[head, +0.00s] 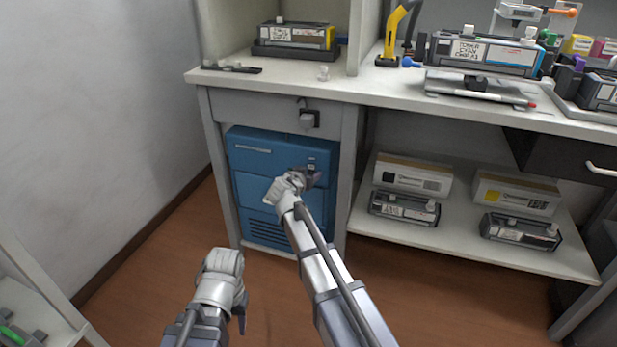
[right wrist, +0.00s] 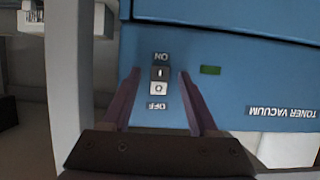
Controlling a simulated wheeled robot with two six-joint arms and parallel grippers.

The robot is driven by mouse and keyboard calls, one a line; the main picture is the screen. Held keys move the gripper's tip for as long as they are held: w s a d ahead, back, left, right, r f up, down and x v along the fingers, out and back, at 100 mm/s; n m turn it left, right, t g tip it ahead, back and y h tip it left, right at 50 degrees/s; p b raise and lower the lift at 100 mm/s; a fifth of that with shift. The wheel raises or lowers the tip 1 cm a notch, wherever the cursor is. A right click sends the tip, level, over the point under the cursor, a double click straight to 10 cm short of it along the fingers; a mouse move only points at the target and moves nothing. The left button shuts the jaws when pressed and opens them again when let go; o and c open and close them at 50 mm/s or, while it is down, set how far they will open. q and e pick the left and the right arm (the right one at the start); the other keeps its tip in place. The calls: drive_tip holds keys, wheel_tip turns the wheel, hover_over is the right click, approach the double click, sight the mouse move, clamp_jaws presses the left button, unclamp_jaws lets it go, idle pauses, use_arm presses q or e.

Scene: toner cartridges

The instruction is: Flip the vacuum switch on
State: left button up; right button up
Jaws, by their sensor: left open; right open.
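The blue toner vacuum (head: 262,165) stands in the bay under the counter. Its small rocker switch (right wrist: 159,80) shows in the right wrist view, upside down, between an ON label and an OFF label. The half marked I is dark and the half marked O is light; I cannot tell which half is pressed in. My right gripper (right wrist: 159,72) is open, with its fingers on either side of the switch and nothing between them but the panel. In the head view my right gripper (head: 311,177) is at the vacuum's upper right front. My left gripper (head: 241,314) is open and empty, low over the floor.
A green indicator (right wrist: 210,70) is beside the switch. A grey cabinet post (right wrist: 70,70) stands close to the right gripper. Above is the counter (head: 350,90) with cartridges; a lower shelf (head: 460,240) holds boxes and cartridges. Floor in front is clear.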

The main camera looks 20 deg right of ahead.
drive_tip(key=shift+c, duration=0.2)
clamp_jaws()
idle(0.3)
